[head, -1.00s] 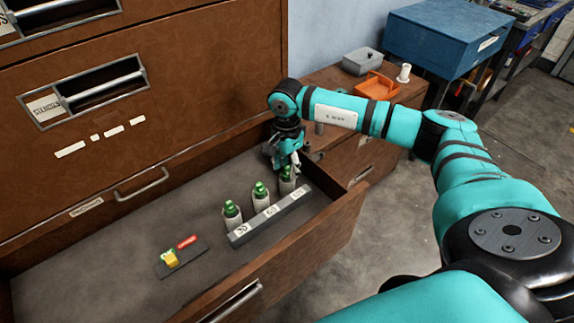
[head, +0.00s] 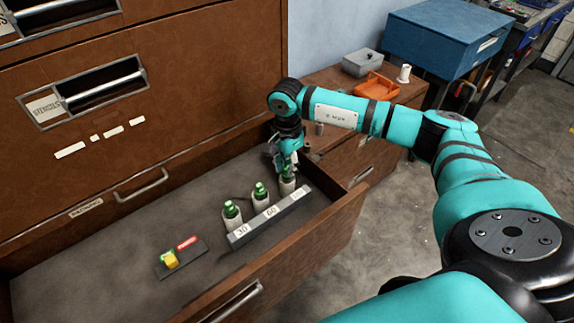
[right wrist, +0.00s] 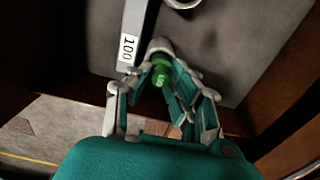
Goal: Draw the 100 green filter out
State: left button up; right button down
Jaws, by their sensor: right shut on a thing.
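The 100 green filter (head: 287,185), a white body with a green cap, stands upright at the right end of a row in the open drawer, behind the grey strip's 100 label. In the right wrist view its green top (right wrist: 160,76) lies between the fingers, near the 100 label (right wrist: 127,48). My right gripper (head: 287,167) reaches down from above and is shut on this filter; the fingers (right wrist: 161,82) flank the cap. Two similar filters stand to its left, at the 60 (head: 259,200) and 30 (head: 232,217) labels. My left gripper is not in view.
The grey label strip (head: 245,236) runs in front of the filters. A dark plate with a yellow piece and a red label (head: 190,258) lies left in the drawer. The drawer's front wall (head: 310,247) is near. An orange tray (head: 376,87) sits on the side cabinet.

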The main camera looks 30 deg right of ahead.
jog(key=shift+r+p, duration=0.3)
jog(key=shift+r, duration=0.4)
notch_tip(320, 180, up, 8)
jog(key=p, duration=0.4)
jog(key=shift+r+p, duration=0.25)
jog(key=shift+p, duration=0.1)
dwell(0.7)
